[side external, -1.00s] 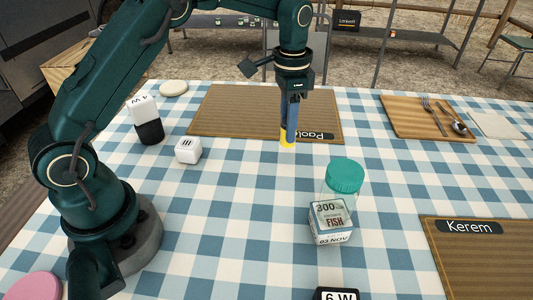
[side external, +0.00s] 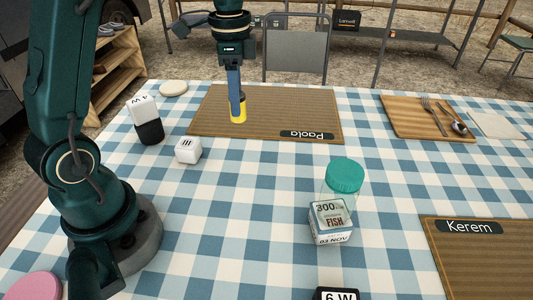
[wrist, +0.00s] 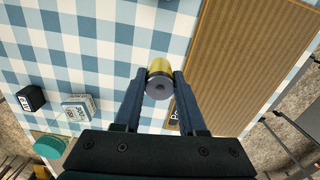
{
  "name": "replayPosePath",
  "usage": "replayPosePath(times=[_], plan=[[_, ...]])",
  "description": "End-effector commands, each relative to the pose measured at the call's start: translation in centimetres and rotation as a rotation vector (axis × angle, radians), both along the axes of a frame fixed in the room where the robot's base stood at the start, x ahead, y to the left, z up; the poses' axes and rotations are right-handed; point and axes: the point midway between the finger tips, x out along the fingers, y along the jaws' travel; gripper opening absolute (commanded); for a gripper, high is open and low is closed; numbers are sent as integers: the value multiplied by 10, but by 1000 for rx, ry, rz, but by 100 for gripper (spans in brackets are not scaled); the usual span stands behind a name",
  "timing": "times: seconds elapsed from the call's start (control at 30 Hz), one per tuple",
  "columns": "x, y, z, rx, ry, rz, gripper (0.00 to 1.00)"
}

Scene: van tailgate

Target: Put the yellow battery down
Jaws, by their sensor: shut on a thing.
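My gripper (side external: 237,98) is shut on the yellow battery (side external: 239,114), which hangs upright between the fingers. In the wrist view the battery (wrist: 159,67) shows a yellow side and a grey round end between the two fingertips (wrist: 158,84). In the side view the battery appears over the brown placemat labelled Paola (side external: 285,108). In the wrist view the placemat (wrist: 245,60) is to the right of the battery. I cannot tell whether the battery's lower end touches the mat.
A wooden board with cutlery (side external: 410,120) and a Kerem placemat (side external: 480,265) are at right.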

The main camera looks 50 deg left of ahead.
Motion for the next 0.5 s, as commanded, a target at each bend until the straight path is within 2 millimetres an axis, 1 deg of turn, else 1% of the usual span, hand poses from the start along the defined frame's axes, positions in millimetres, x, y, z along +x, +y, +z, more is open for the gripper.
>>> replayPosePath(times=[0.03, 0.17, 0.2, 0.3, 0.4, 0.5], plan=[[-9, -18, 1, 0, -1, -79, 0], [-38, -63, 3, 0, -3, -292, 0], [-48, -76, 4, 1, -5, -361, 0], [-73, -101, 5, 0, -4, -502, 0], [-91, -117, 6, 0, -5, -599, 0], [-102, -127, 9, 0, -5, -658, 0]])
